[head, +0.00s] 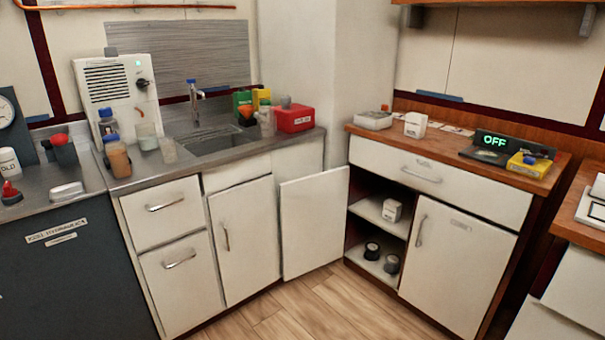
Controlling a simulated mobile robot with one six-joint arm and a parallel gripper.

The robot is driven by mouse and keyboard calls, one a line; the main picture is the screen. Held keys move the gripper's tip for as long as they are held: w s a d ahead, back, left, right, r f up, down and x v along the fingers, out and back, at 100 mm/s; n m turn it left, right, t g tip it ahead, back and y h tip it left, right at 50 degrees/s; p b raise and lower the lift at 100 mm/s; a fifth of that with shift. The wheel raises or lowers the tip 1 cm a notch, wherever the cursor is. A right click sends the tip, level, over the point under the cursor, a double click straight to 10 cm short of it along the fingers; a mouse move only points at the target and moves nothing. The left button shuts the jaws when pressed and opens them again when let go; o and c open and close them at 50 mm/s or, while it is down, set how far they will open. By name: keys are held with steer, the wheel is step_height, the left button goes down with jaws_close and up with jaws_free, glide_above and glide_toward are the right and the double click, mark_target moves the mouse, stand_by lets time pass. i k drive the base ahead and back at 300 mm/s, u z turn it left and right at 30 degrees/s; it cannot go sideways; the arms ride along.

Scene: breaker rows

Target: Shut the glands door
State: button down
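A white cabinet door (315,222) stands wide open in the head view, swung out to the left from the left edge of the right-hand wooden-topped cabinet (430,180). Its free edge is close to the sink unit's front; I cannot tell if they touch. No readable label shows on it, so I cannot confirm by name that it is the glands door. The open compartment (377,232) beside it has shelves with a small white box (391,210) above and two dark round items (391,264) below. My gripper is not in view.
A shut white door (455,262) with a vertical handle is right of the open compartment, below a shut drawer (430,178). The sink unit's shut door (245,240) is left of the open door. Wooden floor (310,310) in front is clear.

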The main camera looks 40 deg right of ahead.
mark_target(313, 207)
steer(key=z, duration=0.05)
steer(key=i, duration=1)
steer(key=u, duration=0.05)
